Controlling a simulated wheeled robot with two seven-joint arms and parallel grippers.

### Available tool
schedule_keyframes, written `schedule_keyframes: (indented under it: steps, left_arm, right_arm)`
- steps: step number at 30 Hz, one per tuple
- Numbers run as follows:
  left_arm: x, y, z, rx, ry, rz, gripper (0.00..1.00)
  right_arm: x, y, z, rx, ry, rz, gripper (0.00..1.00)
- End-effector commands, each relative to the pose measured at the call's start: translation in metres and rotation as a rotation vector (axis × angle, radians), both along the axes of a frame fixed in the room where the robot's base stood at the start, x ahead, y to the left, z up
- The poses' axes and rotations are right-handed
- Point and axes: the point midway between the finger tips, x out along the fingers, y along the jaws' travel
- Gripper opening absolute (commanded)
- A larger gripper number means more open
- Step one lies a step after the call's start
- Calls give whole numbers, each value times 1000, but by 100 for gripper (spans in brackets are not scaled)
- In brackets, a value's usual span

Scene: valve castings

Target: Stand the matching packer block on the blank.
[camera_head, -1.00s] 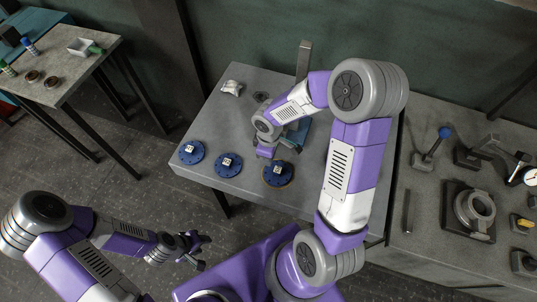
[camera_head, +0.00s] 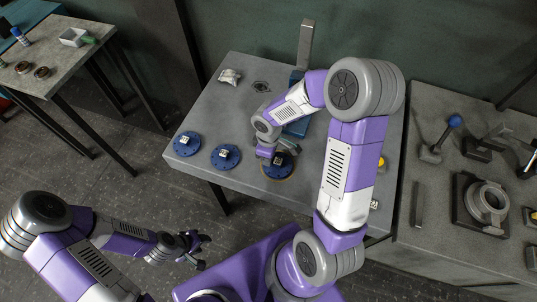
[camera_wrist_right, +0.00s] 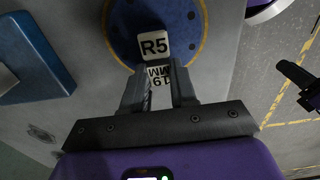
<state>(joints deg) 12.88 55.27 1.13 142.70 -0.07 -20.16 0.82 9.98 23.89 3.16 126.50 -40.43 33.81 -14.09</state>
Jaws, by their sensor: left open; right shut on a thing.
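Three blue round blanks lie along the table's front edge in the head view: left (camera_head: 187,144), middle (camera_head: 225,157) and right (camera_head: 277,168). Each carries a pale tag or block. My right gripper (camera_head: 282,150) is over the right blank. In the right wrist view my right gripper (camera_wrist_right: 160,88) is shut on a pale packer block (camera_wrist_right: 158,76) with inverted lettering, apparently "19 MM". Beyond it on the blue blank (camera_wrist_right: 190,40) is a white piece marked "R5" (camera_wrist_right: 154,46). I cannot tell whether the held block touches the blank. My left gripper (camera_head: 192,249) is open and empty, away from the table.
A whitish casting (camera_head: 230,76) and a dark round mark (camera_head: 261,87) are at the table's back left. A blue block (camera_head: 297,126) stands behind my right gripper. The right bench holds a grey ring fixture (camera_head: 486,202) and a blue-knobbed lever (camera_head: 440,140).

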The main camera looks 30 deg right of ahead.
Motion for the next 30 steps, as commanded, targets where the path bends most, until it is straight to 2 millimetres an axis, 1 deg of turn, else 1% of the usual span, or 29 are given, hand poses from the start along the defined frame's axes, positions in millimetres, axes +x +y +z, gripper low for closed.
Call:
schedule_keyframes:
  steps: [15, 16, 21, 22, 30]
  left_arm:
    - [0, 0, -5, 0, 0, 0, 42]
    - [0, 0, -5, 0, 0, 0, 42]
    - [0, 0, -5, 0, 0, 0, 42]
    - [0, 0, -5, 0, 0, 0, 42]
    - [0, 0, -4, 0, 0, 0, 42]
  right_arm:
    - [0, 0, -6, 0, 0, 0, 0]
    - [0, 0, -6, 0, 0, 0, 28]
    - [0, 0, -5, 0, 0, 0, 54]
    - [0, 0, -5, 0, 0, 0, 57]
    - [0, 0, -4, 0, 0, 0, 57]
